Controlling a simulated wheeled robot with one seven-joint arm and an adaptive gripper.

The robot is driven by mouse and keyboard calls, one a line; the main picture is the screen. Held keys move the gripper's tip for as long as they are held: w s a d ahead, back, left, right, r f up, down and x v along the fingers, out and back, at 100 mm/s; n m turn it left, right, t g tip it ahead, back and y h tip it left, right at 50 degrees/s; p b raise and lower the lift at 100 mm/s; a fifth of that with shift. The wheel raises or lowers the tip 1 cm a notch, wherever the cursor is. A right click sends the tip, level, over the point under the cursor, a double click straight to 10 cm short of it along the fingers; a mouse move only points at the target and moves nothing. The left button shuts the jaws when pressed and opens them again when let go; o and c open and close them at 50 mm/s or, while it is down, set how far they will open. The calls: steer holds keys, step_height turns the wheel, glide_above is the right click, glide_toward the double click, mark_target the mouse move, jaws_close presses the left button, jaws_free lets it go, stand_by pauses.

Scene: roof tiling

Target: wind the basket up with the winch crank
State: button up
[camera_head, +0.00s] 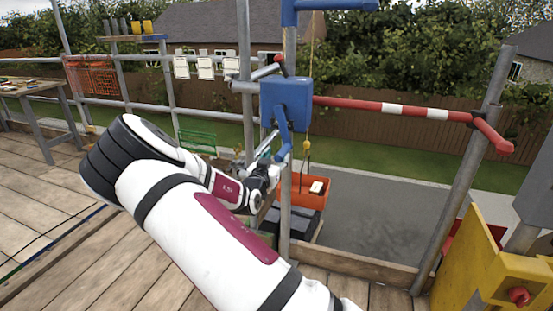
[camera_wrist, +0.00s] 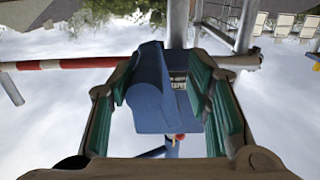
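The blue winch (camera_head: 287,97) is fixed to a scaffold pole, with its blue crank (camera_head: 284,135) hanging down its front. My gripper (camera_head: 268,157) is just left of the crank's lower end. In the wrist view my gripper (camera_wrist: 168,105) is open, its green-padded fingers spread on either side of the blue crank and winch (camera_wrist: 152,90). I cannot tell whether a pad touches the crank. The orange basket (camera_head: 314,187) is below the winch, beyond the pole, under a rope with a yellow hook (camera_head: 307,147). A small pale item lies in it.
A red-and-white bar (camera_head: 395,110) crosses to the right of the winch. A yellow panel (camera_head: 475,265) stands at the right. A workbench (camera_head: 42,90) is at the far left. Scaffold poles stand close around my gripper. The plank floor (camera_head: 60,230) at left is mostly clear.

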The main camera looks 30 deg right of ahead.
steer(key=v, duration=1.2)
